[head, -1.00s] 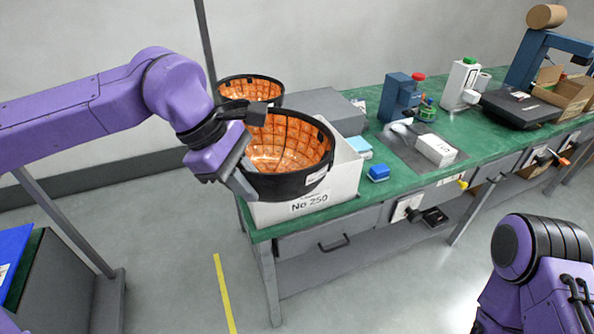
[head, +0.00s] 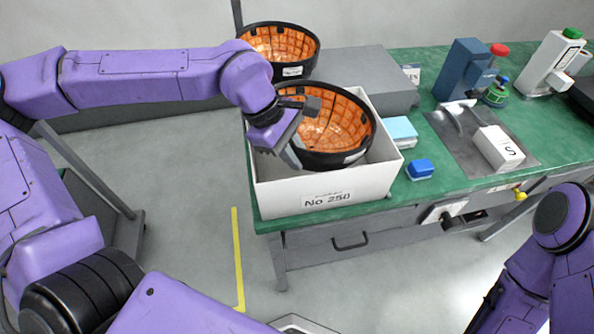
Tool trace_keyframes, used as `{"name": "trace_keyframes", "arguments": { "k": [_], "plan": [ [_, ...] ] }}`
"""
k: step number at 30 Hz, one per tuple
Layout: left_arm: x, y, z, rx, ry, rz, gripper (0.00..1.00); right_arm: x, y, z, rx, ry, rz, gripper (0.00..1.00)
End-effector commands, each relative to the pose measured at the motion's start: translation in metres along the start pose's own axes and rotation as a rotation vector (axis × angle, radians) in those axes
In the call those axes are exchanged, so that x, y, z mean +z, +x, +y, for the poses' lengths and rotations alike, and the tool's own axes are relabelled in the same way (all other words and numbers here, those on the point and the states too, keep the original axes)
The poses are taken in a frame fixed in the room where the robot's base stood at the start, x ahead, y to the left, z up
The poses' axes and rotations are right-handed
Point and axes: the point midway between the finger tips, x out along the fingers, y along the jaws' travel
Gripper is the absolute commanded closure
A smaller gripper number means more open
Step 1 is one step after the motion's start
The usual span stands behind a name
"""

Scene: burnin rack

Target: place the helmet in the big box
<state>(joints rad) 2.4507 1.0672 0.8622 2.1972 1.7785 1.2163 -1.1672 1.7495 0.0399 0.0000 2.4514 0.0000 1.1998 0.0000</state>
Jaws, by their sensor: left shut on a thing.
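The helmet (head: 338,125) is a black bowl shape with an orange gridded lining, its opening facing up. My left gripper (head: 292,150) is shut on its left rim. The helmet is at the mouth of the big white box (head: 315,192) marked "No 250", with its lower part inside the box walls. Whether it touches the box floor is hidden. A second similar helmet (head: 280,48) sits behind the box. Of my right arm only links show at the lower right; its gripper is out of view.
The box stands at the left end of a green table (head: 400,205). A grey case (head: 362,78) is behind it. A light blue box (head: 400,131) and a blue block (head: 419,169) lie close on its right. A white carton (head: 497,148) is on a grey plate further right.

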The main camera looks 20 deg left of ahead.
Motion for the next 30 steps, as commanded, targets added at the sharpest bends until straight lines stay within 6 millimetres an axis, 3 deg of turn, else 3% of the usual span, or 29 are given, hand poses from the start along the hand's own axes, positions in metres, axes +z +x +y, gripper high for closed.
{"name": "trace_keyframes", "arguments": {
  "k": [3, 12, 24, 25, 26, 27, 30],
  "plan": [
    [-0.010, 0.023, -0.003, 0.000, -0.002, 0.000, 1.00, -0.001, 0.001, -0.001, -0.001, 0.001, 0.002, 0.55],
    [-0.028, 0.062, -0.011, 0.002, -0.004, 0.002, 1.00, 0.000, 0.002, -0.001, -0.001, 0.001, 0.002, 0.55],
    [-0.030, 0.068, -0.012, 0.004, -0.003, 0.001, 1.00, 0.000, 0.002, -0.001, -0.001, 0.001, 0.002, 0.55],
    [-0.030, 0.068, -0.012, 0.003, -0.004, 0.002, 0.76, 0.000, 0.002, -0.001, -0.001, 0.001, 0.002, 0.55],
    [-0.030, 0.068, -0.012, 0.003, -0.004, 0.002, 0.66, 0.000, 0.002, -0.001, -0.001, 0.001, 0.002, 0.55],
    [-0.030, 0.068, -0.012, 0.003, -0.004, 0.002, 0.60, 0.000, 0.002, -0.001, -0.001, 0.001, 0.002, 0.55],
    [-0.030, 0.068, -0.012, 0.003, -0.004, 0.002, 0.60, 0.000, 0.002, -0.001, -0.001, 0.001, 0.002, 0.55]
  ]
}}
